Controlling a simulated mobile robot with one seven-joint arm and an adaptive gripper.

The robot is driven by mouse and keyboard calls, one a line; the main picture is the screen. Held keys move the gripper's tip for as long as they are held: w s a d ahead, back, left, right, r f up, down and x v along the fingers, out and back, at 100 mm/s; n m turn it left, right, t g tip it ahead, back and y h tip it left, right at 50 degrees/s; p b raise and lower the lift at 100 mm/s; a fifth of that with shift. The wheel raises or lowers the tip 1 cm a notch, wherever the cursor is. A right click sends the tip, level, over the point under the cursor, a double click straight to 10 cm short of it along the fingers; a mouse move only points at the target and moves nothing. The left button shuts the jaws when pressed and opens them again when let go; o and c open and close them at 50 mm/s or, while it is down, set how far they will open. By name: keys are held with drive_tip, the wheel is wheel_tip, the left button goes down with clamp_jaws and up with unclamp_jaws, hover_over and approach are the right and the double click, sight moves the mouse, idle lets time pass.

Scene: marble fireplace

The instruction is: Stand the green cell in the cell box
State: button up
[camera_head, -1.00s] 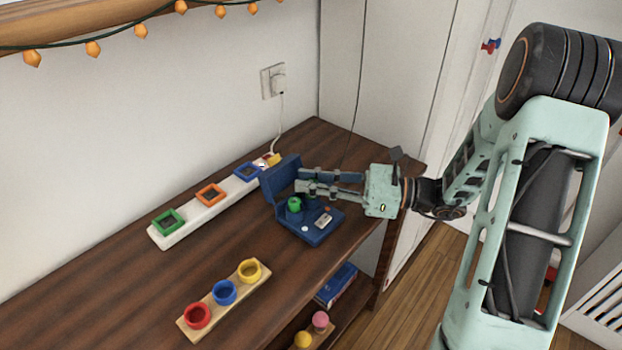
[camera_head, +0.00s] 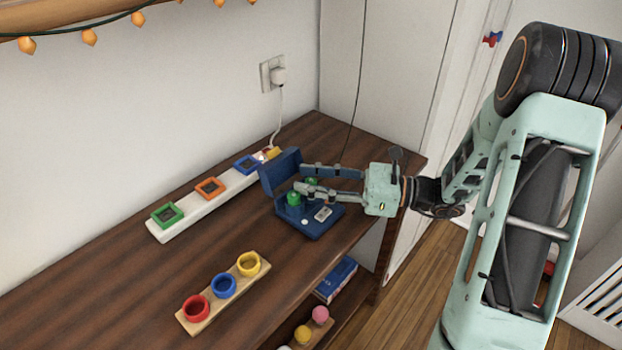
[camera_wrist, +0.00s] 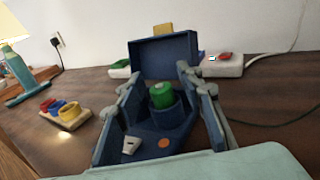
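The green cell (camera_wrist: 161,95) stands upright in a round blue socket of the open blue cell box (camera_head: 312,232). In the wrist view it lies between the fingers of my gripper (camera_wrist: 163,85), with a gap on each side. In the head view my gripper (camera_head: 303,180) reaches over the box from the right, its fingers apart. There one green patch shows between the fingers and another green piece (camera_head: 293,198) shows beside the lower fingertip; I cannot tell whether they are one object. The box lid stands raised behind. The fingers hide part of the box.
A white strip (camera_head: 190,219) with green, orange and blue square frames lies behind, left of the box. A wooden rack (camera_head: 208,313) with red, blue and yellow cups sits at the front. A lower shelf holds a blue box (camera_head: 337,280) and coloured balls. The table between is clear.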

drive_tip(key=v, duration=1.2)
drive_tip(key=shift+a, duration=0.1)
